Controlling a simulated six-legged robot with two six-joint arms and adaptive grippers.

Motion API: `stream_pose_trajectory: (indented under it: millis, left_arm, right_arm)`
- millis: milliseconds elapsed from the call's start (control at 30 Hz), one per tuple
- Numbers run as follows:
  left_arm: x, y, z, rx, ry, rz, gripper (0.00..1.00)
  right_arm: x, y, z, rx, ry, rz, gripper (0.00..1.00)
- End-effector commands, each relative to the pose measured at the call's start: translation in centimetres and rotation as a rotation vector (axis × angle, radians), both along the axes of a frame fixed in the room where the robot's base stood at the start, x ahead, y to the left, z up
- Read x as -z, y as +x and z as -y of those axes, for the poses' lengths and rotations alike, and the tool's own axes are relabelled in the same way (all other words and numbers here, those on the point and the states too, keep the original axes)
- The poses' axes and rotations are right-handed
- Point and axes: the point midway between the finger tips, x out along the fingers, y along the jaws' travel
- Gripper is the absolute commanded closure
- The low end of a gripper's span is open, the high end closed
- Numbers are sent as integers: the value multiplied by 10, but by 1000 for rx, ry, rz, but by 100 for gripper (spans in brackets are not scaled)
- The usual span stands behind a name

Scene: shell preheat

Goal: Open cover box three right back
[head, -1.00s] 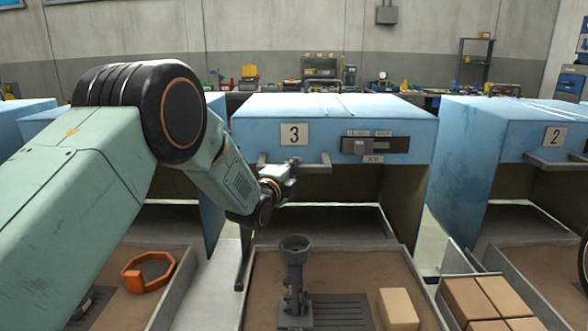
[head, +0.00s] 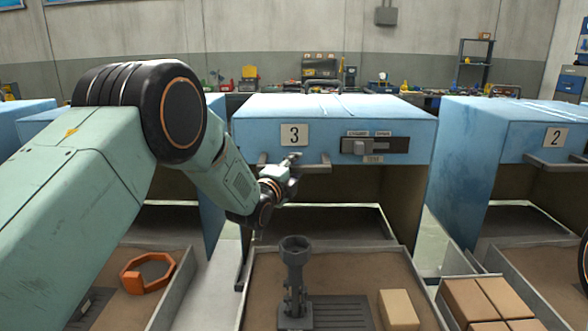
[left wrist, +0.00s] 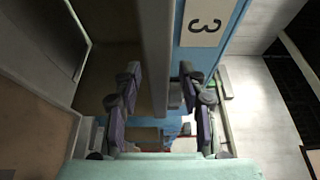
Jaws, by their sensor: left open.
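Blue cover box three (head: 335,106) stands in the middle of the head view, with a "3" plate (head: 294,135) on its front. A grey bar handle (head: 315,167) sticks out below the plate; it also shows in the left wrist view (left wrist: 155,50). A dark slider panel (head: 390,146) is at the front's right. My left gripper (head: 292,165) is at the handle's left part. In the left wrist view its two fingers (left wrist: 158,98) are open, one on each side of the bar. I cannot tell whether they touch it. My right gripper is not in view.
Below box three, a tray (head: 420,290) holds a grey stand (head: 294,275) and a tan block (head: 399,310). An orange ring (head: 148,284) lies in the left tray. Box two (head: 520,125) stands at the right. Brown blocks (head: 485,300) sit between the trays.

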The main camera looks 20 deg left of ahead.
Motion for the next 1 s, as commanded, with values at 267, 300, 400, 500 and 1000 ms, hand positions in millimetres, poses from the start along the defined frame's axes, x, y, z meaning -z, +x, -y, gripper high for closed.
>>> stream_pose_trajectory:
  millis: [267,300,400,500,1000]
  left_arm:
    - [1,-2,-1,0,0,-1,58]
    - [0,-4,-1,-1,0,-1,58]
    - [1,-14,-3,-1,0,-2,58]
    - [0,-28,-4,-1,-2,-2,58]
    - [1,-101,-13,-2,-3,-3,58]
  right_arm:
    - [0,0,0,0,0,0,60]
    - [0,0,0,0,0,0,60]
    - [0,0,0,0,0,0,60]
    - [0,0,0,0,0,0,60]
    - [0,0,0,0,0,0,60]
